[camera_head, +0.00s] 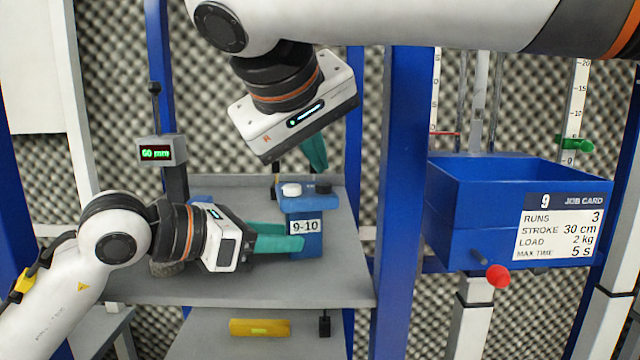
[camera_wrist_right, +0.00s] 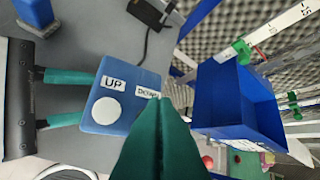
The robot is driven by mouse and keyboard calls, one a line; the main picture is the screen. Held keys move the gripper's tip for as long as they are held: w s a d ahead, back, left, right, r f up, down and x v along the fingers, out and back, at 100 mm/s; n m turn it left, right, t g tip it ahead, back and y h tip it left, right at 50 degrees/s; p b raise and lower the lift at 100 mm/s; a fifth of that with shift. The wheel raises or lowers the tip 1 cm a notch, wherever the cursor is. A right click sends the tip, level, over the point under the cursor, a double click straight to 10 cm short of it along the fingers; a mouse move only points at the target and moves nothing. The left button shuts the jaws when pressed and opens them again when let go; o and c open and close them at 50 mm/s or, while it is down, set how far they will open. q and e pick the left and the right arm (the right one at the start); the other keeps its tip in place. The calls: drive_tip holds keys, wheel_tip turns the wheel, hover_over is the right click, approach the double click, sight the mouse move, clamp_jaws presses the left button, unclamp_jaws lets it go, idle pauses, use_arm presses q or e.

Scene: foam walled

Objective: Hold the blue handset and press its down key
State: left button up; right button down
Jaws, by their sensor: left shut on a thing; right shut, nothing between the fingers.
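The blue handset (camera_head: 306,243) stands on the grey bench, with a white key (camera_head: 291,190), a black key (camera_head: 323,188) and a "9-10" label. My left gripper (camera_head: 298,243) is shut on it from the left. My right gripper (camera_head: 318,171) is shut and empty, pointing down just above the handset's top near the black key; a small gap seems to show. In the right wrist view, the handset (camera_wrist_right: 98,128) shows an "UP" label beside the white key and a partly hidden "DOWN" label. My right fingers (camera_wrist_right: 160,108) hide the key by that label.
A grey bench (camera_head: 340,287) carries a display (camera_head: 156,153) reading "60 mm" at the left. A blue post (camera_head: 398,150) stands right of the handset. Beyond it hangs a blue bin (camera_head: 470,235) with a job card (camera_head: 559,228). A yellow block (camera_head: 260,327) lies below.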

drive_tip(key=shift+f, duration=0.2)
idle(0.4)
drive_tip(key=shift+f, duration=0.25)
